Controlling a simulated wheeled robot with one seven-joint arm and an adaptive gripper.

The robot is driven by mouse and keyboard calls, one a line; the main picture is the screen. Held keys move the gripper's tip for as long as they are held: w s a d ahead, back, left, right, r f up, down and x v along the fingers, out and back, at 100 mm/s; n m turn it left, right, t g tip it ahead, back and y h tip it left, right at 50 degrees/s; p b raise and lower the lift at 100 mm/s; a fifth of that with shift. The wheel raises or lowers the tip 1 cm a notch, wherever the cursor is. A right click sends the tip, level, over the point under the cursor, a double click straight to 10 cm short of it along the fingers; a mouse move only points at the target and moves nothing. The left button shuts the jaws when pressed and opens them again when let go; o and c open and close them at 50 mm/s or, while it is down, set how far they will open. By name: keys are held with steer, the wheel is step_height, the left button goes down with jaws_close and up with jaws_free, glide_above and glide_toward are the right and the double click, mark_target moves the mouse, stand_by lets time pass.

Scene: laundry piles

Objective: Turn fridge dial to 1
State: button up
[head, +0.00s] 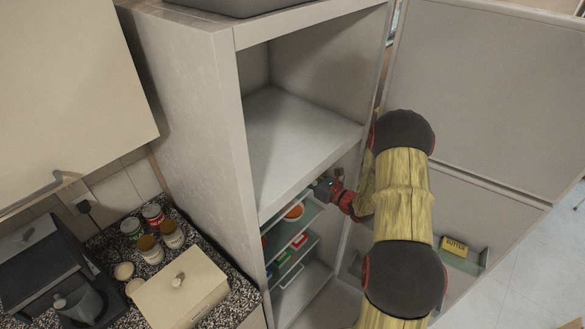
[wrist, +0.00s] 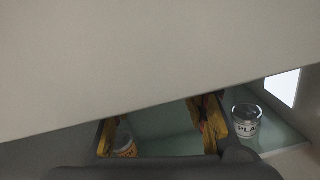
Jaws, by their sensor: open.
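The tall pale fridge (head: 190,90) stands with its door (head: 480,95) swung open to the right. No dial can be made out in either view. My gripper (head: 325,189) is at the opening of the lower compartment, just under the divider between the compartments. In the wrist view its two yellow-and-black fingers (wrist: 158,128) are spread apart, with no object visibly held between them. A broad pale surface (wrist: 130,60) fills the upper wrist view and hides what lies behind it.
Glass shelves inside hold an orange bowl (head: 294,212) and several small items. A jar (wrist: 247,122) stands right of my fingers. Butter (head: 454,246) sits on the door shelf. A counter at left holds cans (head: 153,214), a box (head: 180,290) and a dark appliance (head: 45,265).

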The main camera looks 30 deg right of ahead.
steer(key=shift+x, duration=0.9)
steer(key=shift+c, duration=1.4)
steer(key=c, duration=0.7)
steer(key=shift+c, duration=0.6)
steer(key=shift+s+a+n+b, duration=0.1)
steer(key=shift+n+b, duration=1.4)
steer(key=shift+b, duration=0.25)
steer(key=o, duration=1.1)
